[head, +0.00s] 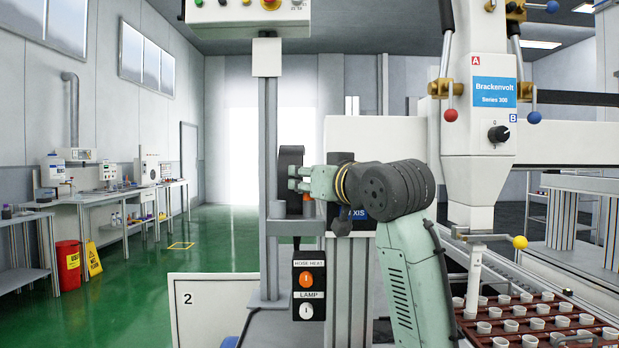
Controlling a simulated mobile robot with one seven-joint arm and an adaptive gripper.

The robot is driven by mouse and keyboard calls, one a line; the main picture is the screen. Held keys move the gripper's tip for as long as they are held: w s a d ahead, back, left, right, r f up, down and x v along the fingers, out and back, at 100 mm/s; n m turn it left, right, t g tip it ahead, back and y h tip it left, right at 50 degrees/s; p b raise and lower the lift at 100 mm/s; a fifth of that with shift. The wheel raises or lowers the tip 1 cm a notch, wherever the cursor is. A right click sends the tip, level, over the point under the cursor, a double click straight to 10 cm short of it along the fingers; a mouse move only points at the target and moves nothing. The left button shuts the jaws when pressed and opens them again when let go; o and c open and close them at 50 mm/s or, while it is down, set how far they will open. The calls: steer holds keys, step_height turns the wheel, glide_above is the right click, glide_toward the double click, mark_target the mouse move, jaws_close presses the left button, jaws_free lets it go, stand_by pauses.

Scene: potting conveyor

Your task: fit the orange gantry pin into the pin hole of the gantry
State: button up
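The gantry (480,125) is the white head at the right with a blue Brackenvolt Series 300 plate, A and B labels and a black knob. A thin nozzle hangs below it, over the tray. I cannot make out the pin hole or the orange gantry pin. My arm rises at the centre and bends left at a dark joint.
A red-brown tray (473,342) of small white pots is at the lower right. Ball-ended levers, red (450,115), blue (533,117) and yellow (520,242), stick out from the gantry. A switch box (309,290) hangs below my gripper. Green floor (215,245) is open at left.

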steer(key=shift+o, duration=0.5)
steer(key=v, duration=1.2)
